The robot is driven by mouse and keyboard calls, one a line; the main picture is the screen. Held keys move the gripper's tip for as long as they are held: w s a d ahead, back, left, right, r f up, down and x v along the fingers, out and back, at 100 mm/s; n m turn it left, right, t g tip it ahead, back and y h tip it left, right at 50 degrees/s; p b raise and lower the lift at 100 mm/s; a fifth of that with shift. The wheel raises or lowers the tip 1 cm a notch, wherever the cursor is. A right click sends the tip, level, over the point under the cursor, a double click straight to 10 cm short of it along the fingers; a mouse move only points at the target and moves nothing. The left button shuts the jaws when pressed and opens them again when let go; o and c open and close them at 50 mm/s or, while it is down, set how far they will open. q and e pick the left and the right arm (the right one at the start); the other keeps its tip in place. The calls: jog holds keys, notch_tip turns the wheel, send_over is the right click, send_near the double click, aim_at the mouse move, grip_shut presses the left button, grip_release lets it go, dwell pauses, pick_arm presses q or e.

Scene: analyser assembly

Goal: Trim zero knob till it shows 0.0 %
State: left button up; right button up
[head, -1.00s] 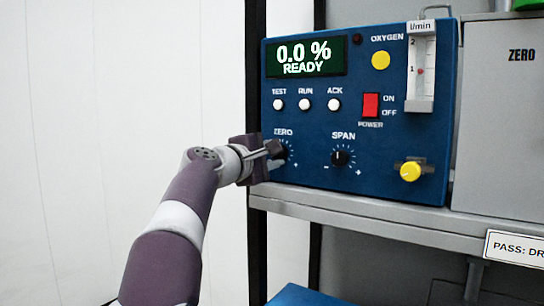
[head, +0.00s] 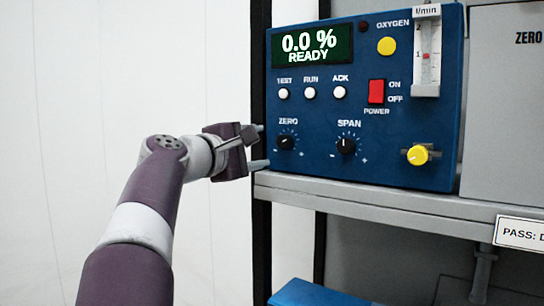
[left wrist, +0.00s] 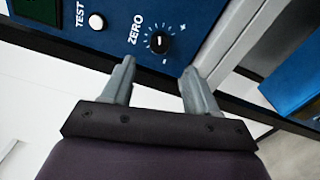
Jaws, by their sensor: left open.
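The blue analyser (head: 400,115) stands on a grey shelf. Its display (head: 312,45) reads "0.0 %" and "READY". The black zero knob (head: 286,142) is at the lower left of the panel, and it also shows in the left wrist view (left wrist: 158,43). My left gripper (head: 258,147) is left of the zero knob and apart from it. In the left wrist view its two fingers (left wrist: 156,82) are spread and empty, with the knob beyond the gap between them. My right gripper is not in view.
The span knob (head: 346,145) is right of the zero knob, and a yellow knob (head: 417,155) sits further right. The red power switch (head: 376,92) is above. The grey shelf edge (head: 400,211) runs below the analyser. Free room lies to the left by the white wall.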

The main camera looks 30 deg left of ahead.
pick_arm(q)
jog(key=s, duration=0.2)
jog(key=s+b, duration=0.1)
jog(key=s, duration=0.1)
jog(key=shift+s+a, duration=0.2)
jog(key=shift+s, duration=0.2)
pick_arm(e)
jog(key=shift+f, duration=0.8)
